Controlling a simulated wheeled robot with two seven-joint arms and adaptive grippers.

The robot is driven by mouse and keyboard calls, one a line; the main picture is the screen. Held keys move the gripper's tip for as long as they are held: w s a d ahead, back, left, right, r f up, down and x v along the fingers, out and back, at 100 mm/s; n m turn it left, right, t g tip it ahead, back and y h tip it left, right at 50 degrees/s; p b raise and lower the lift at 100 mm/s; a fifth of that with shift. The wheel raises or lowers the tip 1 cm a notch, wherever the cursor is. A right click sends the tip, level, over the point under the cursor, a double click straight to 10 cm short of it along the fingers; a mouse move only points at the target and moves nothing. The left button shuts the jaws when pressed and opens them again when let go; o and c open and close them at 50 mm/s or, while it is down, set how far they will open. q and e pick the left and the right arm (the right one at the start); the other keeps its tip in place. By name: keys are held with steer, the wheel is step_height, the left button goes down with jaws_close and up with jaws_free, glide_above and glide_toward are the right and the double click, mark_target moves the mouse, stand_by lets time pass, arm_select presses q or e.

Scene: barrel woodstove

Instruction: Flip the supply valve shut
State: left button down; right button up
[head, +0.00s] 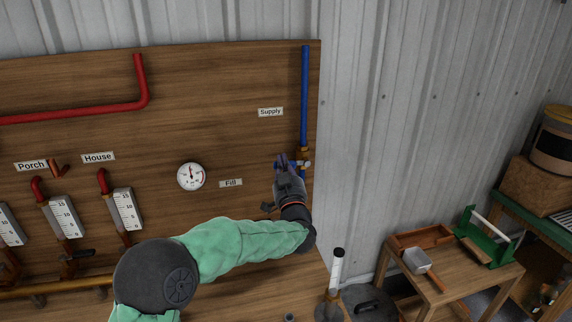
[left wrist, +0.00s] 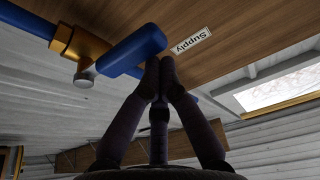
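The supply valve is a brass body (head: 303,154) on the vertical blue pipe (head: 304,95), below the "Supply" label (head: 270,112). In the left wrist view its brass body (left wrist: 80,45) and thick blue handle (left wrist: 132,51) show large, with the handle slanting across the pipe's line. My left gripper (head: 283,164) is at the valve in the head view and partly covers it. In the left wrist view its fingertips (left wrist: 160,68) are together at the handle's side, with nothing seen between them. I cannot tell whether they touch the handle. My right gripper is not in view.
The wooden board carries a round gauge (head: 191,177), a "Fill" label (head: 231,183) and several flow meters (head: 64,216) with red pipes at the left. The metal wall right of the pipe is bare.

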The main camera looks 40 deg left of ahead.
arm_select(q)
steer(key=shift+f, duration=0.4)
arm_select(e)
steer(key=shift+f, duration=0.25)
arm_select(q)
steer(key=shift+r, duration=0.1)
